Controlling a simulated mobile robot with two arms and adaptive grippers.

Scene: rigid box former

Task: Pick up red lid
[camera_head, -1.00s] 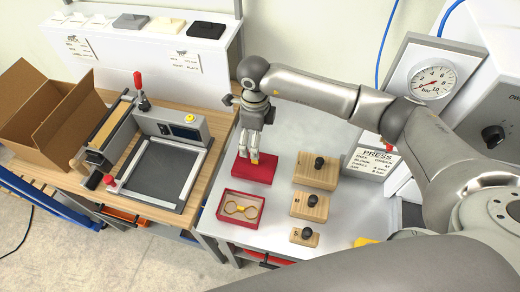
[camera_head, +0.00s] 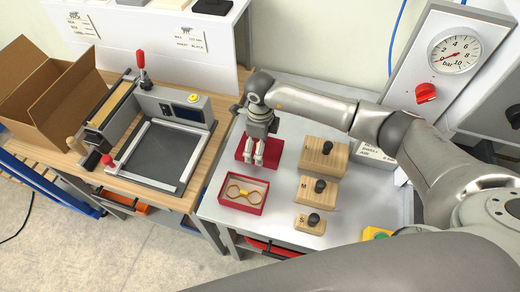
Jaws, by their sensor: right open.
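The red lid (camera_head: 242,151) lies flat on the grey table, behind the red box base, and is partly hidden by my right gripper. My right gripper (camera_head: 258,162) points down over the lid, with its fingers apart and nothing between them. Its fingertips are near the lid's front part; I cannot tell whether they touch it. The open red box base (camera_head: 241,206) stands in front of the lid with a gold, two-ringed item (camera_head: 244,192) inside. My left gripper is not in view.
Wooden blocks with black knobs (camera_head: 324,158), (camera_head: 318,190), (camera_head: 310,222) stand right of the lid and box. A press with a gauge (camera_head: 455,54) is at the right. A framed machine (camera_head: 160,150) and cardboard box (camera_head: 60,100) are on the left wooden table.

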